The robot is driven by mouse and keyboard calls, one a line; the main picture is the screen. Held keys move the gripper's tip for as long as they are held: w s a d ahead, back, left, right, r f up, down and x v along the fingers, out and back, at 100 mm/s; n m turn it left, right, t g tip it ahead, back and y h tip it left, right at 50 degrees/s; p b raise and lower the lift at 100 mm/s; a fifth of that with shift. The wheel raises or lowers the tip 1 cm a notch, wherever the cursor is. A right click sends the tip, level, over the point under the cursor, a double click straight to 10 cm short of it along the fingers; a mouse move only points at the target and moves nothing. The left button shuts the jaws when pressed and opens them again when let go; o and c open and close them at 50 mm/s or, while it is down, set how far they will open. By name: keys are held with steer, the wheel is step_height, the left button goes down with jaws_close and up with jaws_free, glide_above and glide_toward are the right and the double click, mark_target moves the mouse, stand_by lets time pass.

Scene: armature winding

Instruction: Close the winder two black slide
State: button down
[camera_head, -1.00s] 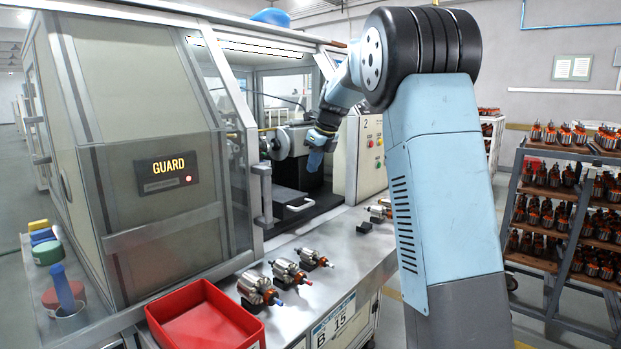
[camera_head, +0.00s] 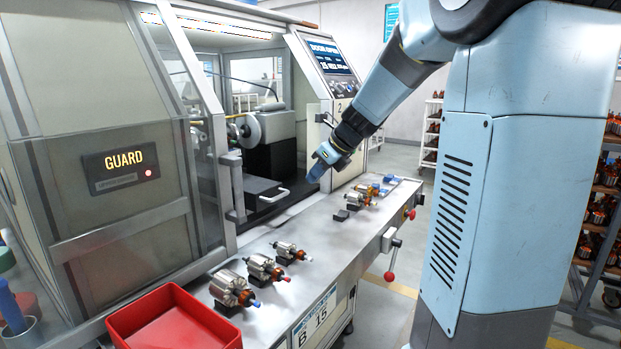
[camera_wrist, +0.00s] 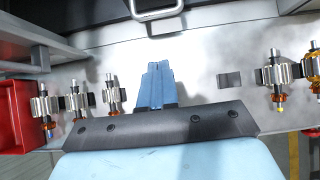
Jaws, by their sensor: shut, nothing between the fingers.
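The black slide (camera_head: 264,188) of the winder marked 2 sits in the open machine bay in the head view and sticks out toward the front. Its silver bar handle (camera_head: 274,196) is at its front. The handle also shows at the top of the wrist view (camera_wrist: 157,14). My gripper (camera_head: 315,176) is shut and empty, in front of and to the right of the handle, above the bench. In the wrist view my blue fingers (camera_wrist: 157,66) lie together, pointing toward the handle and apart from it.
Several armatures (camera_head: 262,268) stand on the bench (camera_head: 318,236), left and right of my gripper. A red bin (camera_head: 172,322) is at the near end. A guard door (camera_head: 90,170) stands left of the bay. The winder's control panel (camera_head: 330,68) is above right.

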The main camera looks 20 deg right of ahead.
mark_target(268, 194)
steer(key=w+a+r+x, duration=0.1)
steer(key=x, duration=1)
steer(key=shift+w+a, duration=0.3)
steer(key=shift+a, duration=0.15)
steer(key=shift+r, duration=0.15)
steer(key=w+a, duration=0.1)
steer(key=w, duration=0.1)
steer(key=w+a, duration=0.2)
steer(key=shift+w, duration=0.1)
steer(key=shift+a, duration=0.15)
